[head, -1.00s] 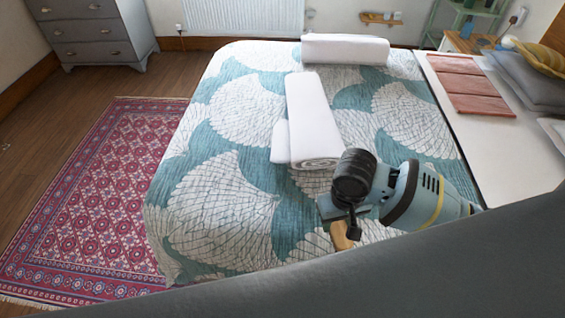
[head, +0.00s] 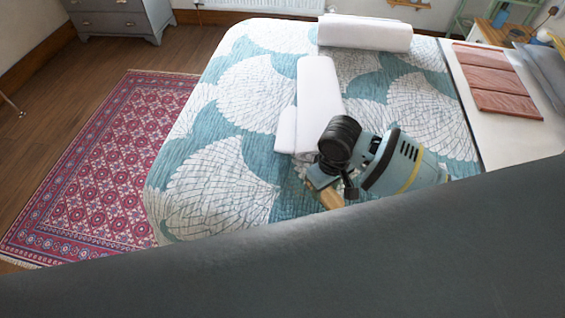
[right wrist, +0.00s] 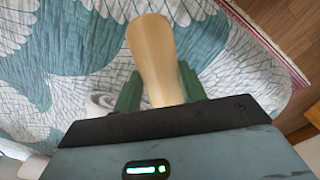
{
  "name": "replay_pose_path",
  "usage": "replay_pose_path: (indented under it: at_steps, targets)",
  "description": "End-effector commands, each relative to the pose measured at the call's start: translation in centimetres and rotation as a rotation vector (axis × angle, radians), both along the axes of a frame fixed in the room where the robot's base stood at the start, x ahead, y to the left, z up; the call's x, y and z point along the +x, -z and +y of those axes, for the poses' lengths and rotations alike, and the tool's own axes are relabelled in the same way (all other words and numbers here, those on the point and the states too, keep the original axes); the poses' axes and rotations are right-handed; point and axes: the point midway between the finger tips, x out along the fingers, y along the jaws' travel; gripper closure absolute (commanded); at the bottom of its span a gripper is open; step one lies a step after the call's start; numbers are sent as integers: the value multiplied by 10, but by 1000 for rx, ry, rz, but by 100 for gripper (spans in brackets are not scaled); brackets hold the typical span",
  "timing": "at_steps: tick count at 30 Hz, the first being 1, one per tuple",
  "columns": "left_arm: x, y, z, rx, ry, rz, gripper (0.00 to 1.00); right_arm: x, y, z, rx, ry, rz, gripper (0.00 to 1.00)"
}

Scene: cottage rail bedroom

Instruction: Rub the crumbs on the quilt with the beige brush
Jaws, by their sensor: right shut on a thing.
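The quilt (head: 215,190), teal with white scallop shapes, covers the bed. My right gripper (head: 322,183) is over its near right part, just in front of the rolled white towel. It is shut on the beige brush (head: 332,199), whose pale wooden body pokes out below the jaws. In the right wrist view the brush (right wrist: 154,55) stands between the two green fingers over the quilt (right wrist: 70,45). The bristles are hidden, and I cannot tell whether the brush touches the quilt. I cannot make out any crumbs. My left gripper is not in view.
A white rolled towel (head: 318,92) lies lengthwise on the bed, close to my right gripper. A white bolster (head: 365,33) lies at the back. A pale surface with reddish boards (head: 492,80) adjoins on the right. A red rug (head: 110,165) lies on the left floor.

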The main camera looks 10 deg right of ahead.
Motion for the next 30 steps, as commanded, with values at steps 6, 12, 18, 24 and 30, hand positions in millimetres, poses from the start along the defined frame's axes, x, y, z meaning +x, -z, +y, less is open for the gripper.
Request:
replay_pose_path:
  at_steps: [6,12,18,24,30]
  targets:
    - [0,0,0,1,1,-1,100,39,11,21,3,-363,-11,80]
    - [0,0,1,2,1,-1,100,69,20,40,0,-710,-16,80]
    - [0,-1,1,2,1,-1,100,94,27,60,-6,-1061,-16,80]
    - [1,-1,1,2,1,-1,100,109,32,76,-13,-1351,-9,80]
    - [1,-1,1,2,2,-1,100,116,33,83,-17,-1499,-3,80]
